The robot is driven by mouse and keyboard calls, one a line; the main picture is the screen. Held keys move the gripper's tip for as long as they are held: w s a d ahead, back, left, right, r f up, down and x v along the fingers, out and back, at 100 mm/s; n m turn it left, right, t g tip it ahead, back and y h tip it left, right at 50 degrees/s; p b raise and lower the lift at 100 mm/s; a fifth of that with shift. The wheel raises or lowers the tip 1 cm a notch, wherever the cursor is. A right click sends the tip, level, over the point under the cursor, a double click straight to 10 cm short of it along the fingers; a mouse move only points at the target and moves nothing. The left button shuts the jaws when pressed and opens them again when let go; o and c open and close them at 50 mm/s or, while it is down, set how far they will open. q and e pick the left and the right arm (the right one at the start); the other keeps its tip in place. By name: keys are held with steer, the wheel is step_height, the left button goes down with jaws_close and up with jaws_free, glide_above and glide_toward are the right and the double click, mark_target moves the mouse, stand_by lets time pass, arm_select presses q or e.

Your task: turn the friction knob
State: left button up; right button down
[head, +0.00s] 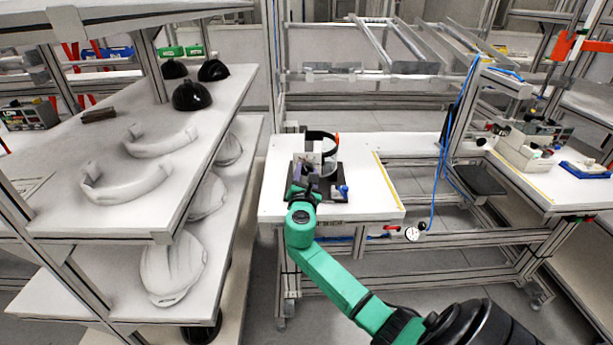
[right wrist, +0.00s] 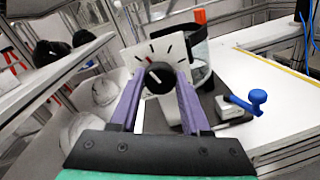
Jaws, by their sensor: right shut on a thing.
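The friction knob (right wrist: 158,78) is a round black knob with a white pointer mark, set on a white dial plate (right wrist: 135,58) with black tick marks and one red tick. My right gripper (right wrist: 158,85) has its two purple fingers shut on the knob, one on each side. In the head view my right gripper (head: 302,190) reaches the fixture on the white table, and the knob is too small to make out there. My left gripper is not in view.
The fixture's dark base (head: 326,186) stands on a white table (head: 350,160), with a blue-handled clamp (right wrist: 250,103) at its right. A shelf (head: 150,215) at the left holds black and white helmet shells. The table's right part is clear.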

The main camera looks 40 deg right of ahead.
steer(key=shift+f+m+b, duration=0.1)
steer(key=shift+m+b, duration=0.85)
steer(key=shift+m, duration=1.15)
steer(key=shift+c, duration=1.8)
jaws_free()
steer(key=b+v, duration=0.1)
steer(key=v, duration=1.3)
steer(key=shift+s+a, duration=0.2)
steer(key=shift+s, duration=0.05)
